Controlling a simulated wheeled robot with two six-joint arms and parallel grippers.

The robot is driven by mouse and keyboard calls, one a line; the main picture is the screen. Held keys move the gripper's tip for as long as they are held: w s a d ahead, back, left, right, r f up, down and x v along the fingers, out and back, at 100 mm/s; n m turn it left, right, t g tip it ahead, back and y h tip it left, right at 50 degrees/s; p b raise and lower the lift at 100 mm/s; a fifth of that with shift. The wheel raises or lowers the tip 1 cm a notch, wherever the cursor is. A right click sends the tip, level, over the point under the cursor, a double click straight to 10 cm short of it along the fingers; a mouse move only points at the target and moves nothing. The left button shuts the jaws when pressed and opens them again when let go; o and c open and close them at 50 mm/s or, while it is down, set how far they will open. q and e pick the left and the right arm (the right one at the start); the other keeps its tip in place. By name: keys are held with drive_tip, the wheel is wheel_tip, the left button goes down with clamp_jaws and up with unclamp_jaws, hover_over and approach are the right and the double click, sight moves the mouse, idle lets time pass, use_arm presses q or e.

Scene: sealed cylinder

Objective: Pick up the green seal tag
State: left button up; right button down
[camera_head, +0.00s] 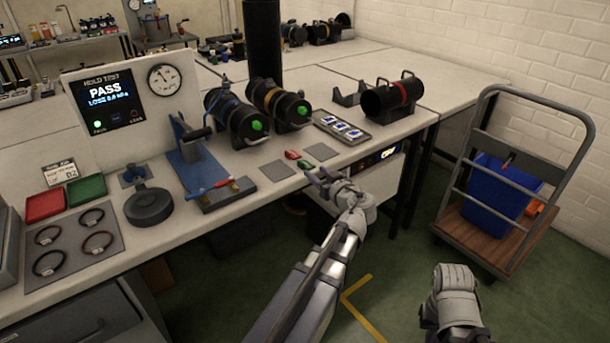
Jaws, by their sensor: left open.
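The green seal tag (304,164) is a small green piece on the white bench near its front edge, between two grey square pads. A red tag (292,155) lies right beside it. My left gripper (319,180) is open just in front of and to the right of the green tag, at the bench edge. It looks empty and apart from the tag; the exact gap is hard to judge. My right gripper (455,287) is low at the lower right, over the floor and away from the bench; its fingers cannot be made out.
Two black cylinders with green ends (257,126) stand behind the tags. A tray with blue-white items (342,128) and a black cylinder with a red band (392,96) are to the right. A blue fixture (199,167) is left. A trolley (482,231) stands at right.

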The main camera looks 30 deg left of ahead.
sight(302, 164)
use_arm(q)
drive_tip(key=shift+s+a+b+x, duration=0.15)
drive_tip(key=shift+b+x, duration=0.25)
drive_tip(key=shift+x, duration=1.55)
drive_tip(key=shift+s+a+b+x, duration=0.15)
drive_tip(key=shift+b+x, duration=0.25)
drive_tip(key=shift+x, duration=1.6)
drive_tip(key=shift+s, duration=0.1)
drive_tip(key=shift+c, duration=0.3)
drive_tip(key=shift+d, duration=0.1)
clamp_jaws()
